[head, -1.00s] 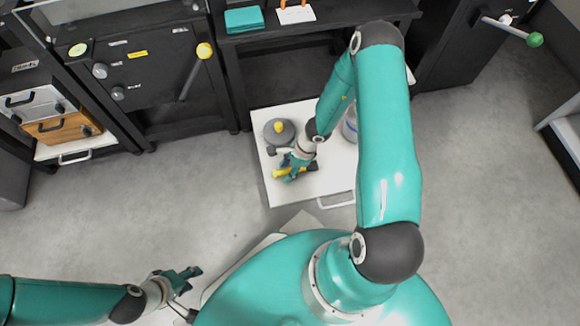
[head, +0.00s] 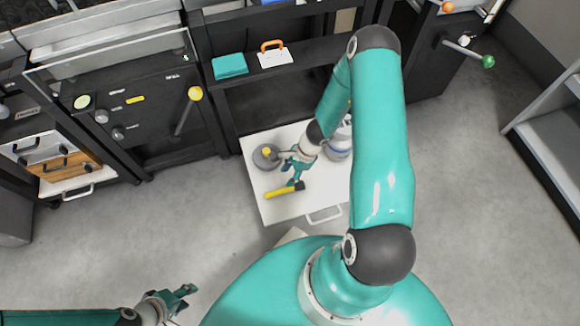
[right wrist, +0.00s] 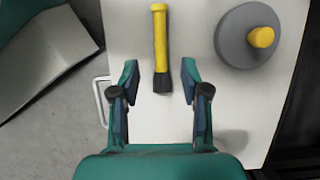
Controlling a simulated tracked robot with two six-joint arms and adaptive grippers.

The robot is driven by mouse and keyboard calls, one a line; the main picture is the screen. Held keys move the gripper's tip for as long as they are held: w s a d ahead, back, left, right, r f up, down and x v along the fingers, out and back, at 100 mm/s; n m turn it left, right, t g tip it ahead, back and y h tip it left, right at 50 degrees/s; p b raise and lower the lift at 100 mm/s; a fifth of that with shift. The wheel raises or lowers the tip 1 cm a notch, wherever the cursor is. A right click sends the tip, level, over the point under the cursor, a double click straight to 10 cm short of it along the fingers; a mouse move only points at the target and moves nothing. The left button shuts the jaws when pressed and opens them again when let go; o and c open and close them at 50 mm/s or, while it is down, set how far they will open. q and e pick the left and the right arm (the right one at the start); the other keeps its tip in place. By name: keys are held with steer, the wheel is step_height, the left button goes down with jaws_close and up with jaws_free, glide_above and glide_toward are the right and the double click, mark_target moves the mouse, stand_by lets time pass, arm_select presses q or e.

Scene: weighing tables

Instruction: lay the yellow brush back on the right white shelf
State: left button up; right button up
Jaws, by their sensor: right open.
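The yellow brush (head: 279,191) with a dark head lies on the white shelf (head: 291,207), a pulled-out board with a front handle. In the right wrist view, the brush (right wrist: 160,40) lies lengthwise, its dark end between the fingertips. My right gripper (head: 293,174) is open, just behind the brush; its fingers (right wrist: 175,80) stand apart on both sides of the dark end, not touching it. My left gripper (head: 186,291) hangs over the floor at the lower left, away from the shelf; its fingers look apart.
A grey round weight with a yellow knob (head: 265,157) stands on the shelf left of my right gripper. The floor in front is clear.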

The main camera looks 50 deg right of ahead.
steer(key=shift+r, duration=0.3)
steer(key=s+a+r+n, duration=0.3)
steer(key=a+n, duration=0.7)
steer(key=n, duration=0.1)
steer(key=s+a+r+n+g, duration=0.1)
steer(key=s+a+r+n, duration=0.2)
steer(key=a+n, duration=0.7)
steer(key=shift+s+a+n+g, duration=0.2)
steer(key=shift+a+n+g, duration=0.1)
steer(key=shift+a+n, duration=0.15)
